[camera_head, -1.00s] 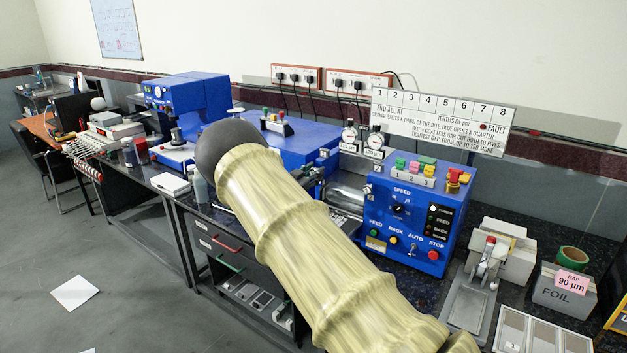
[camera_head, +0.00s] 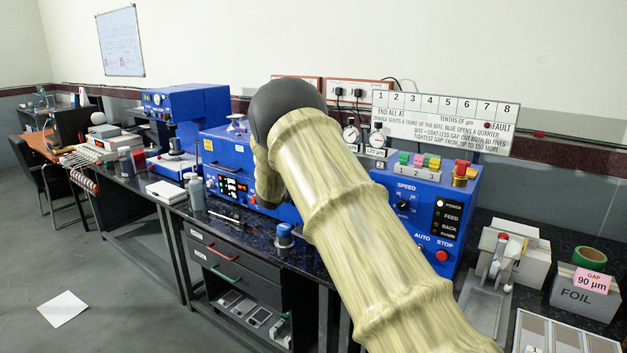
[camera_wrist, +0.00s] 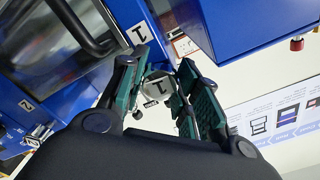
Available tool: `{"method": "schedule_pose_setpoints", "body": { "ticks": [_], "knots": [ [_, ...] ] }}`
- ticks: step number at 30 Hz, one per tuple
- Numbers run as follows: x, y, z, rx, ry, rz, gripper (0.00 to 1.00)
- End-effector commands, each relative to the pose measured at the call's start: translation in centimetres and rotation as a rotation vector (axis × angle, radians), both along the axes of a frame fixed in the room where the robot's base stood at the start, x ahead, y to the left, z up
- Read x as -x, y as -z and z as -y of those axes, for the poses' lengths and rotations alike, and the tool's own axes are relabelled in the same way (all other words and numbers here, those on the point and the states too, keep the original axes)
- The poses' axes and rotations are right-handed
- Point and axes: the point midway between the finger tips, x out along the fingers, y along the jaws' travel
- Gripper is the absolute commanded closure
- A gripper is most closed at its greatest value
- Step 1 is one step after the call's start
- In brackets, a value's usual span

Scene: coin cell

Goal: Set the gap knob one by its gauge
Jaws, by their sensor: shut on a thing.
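In the wrist view my gripper (camera_wrist: 164,62) has its two green-padded fingers on either side of a pale round knob marked 1 (camera_wrist: 159,86), shut on it. A white label marked 1 (camera_wrist: 139,32) is on the blue machine beside it. In the head view my arm hides the gripper and knob. Two dial gauges stand on the roller machine (camera_head: 406,205), a left gauge (camera_head: 350,134) and a right gauge (camera_head: 377,140); their needles are too small to read. A pink card reading GAP 90 µm (camera_head: 591,279) is on the foil box (camera_head: 585,297).
The rules board (camera_head: 440,120) stands behind the machine. A lever press (camera_head: 491,275) and a grey-white tray (camera_head: 550,335) are at the right. Bottles (camera_head: 196,190) and a blue-capped item (camera_head: 284,235) stand on the dark bench, left of my arm.

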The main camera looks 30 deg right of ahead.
Motion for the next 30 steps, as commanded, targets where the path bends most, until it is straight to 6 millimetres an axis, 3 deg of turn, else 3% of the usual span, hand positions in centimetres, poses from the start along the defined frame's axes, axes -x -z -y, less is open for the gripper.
{"method": "schedule_pose_setpoints", "body": {
  "ticks": [18,19,22,30],
  "knots": [
    [-0.01,0.13,-0.03,-0.017,-0.001,0.036,0.92],
    [-0.01,0.13,-0.03,-0.017,-0.001,0.036,0.66],
    [-0.01,0.12,-0.04,-0.017,-0.001,0.036,0.48],
    [-0.01,0.05,0.00,-0.017,0.000,0.036,0.45]
  ]
}}
